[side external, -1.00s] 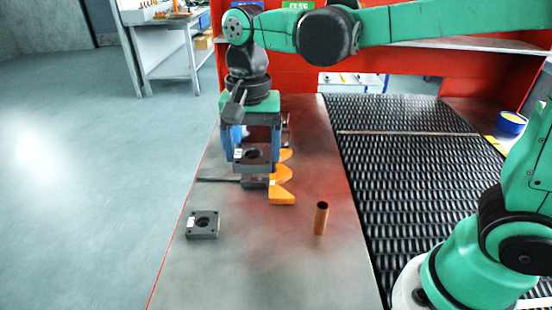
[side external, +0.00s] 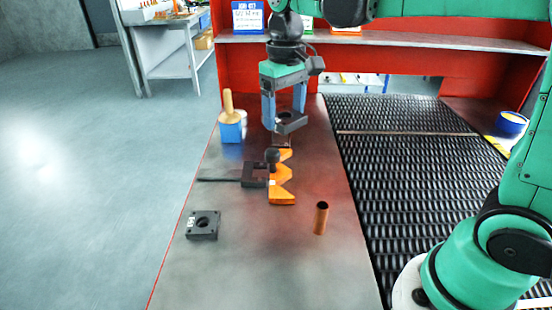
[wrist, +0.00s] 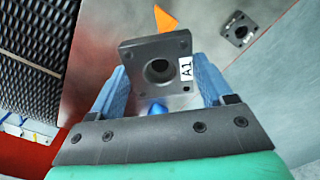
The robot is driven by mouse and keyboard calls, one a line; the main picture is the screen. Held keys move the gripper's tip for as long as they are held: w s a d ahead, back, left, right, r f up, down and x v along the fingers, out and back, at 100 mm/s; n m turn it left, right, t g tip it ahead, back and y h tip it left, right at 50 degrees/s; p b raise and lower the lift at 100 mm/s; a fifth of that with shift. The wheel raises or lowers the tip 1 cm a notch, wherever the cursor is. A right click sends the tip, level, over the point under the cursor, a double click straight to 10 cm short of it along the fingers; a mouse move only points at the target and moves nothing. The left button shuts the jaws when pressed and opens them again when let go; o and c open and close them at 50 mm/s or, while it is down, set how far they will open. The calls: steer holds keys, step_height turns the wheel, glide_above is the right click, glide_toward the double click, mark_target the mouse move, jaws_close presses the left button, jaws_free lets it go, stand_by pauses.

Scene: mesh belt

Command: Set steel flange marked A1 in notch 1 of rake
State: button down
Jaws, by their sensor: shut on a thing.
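My gripper (side external: 284,104) is shut on a dark grey square steel flange (side external: 291,123) with a round bore and corner holes. In the wrist view the flange (wrist: 137,62) sits between the blue fingers and bears a white A1 label. The flange is held above the steel table, beyond the far end of the orange toothed rake (side external: 283,198). The rake lies on the table with its V-shaped notches facing right. Its orange tip (wrist: 165,18) shows past the flange in the wrist view. No notch numbers can be read.
A second flange (side external: 194,233) lies front left; it also shows in the wrist view (wrist: 238,28). A copper tube (side external: 321,219) stands right of the rake. A dark long-handled tool (side external: 225,179) lies left of it. A blue block with a wooden-handled tool (side external: 231,130) stands back left. The mesh belt (side external: 400,180) runs right.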

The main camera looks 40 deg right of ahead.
steer(key=s+d+m, duration=0.2)
steer(key=d, duration=0.7)
steer(key=r+m, duration=0.2)
steer(key=m, duration=0.5)
glide_above(433, 181)
step_height(433, 181, down, 20)
steer(key=shift+r, duration=0.2)
jaws_free()
steer(key=shift+f, duration=0.15)
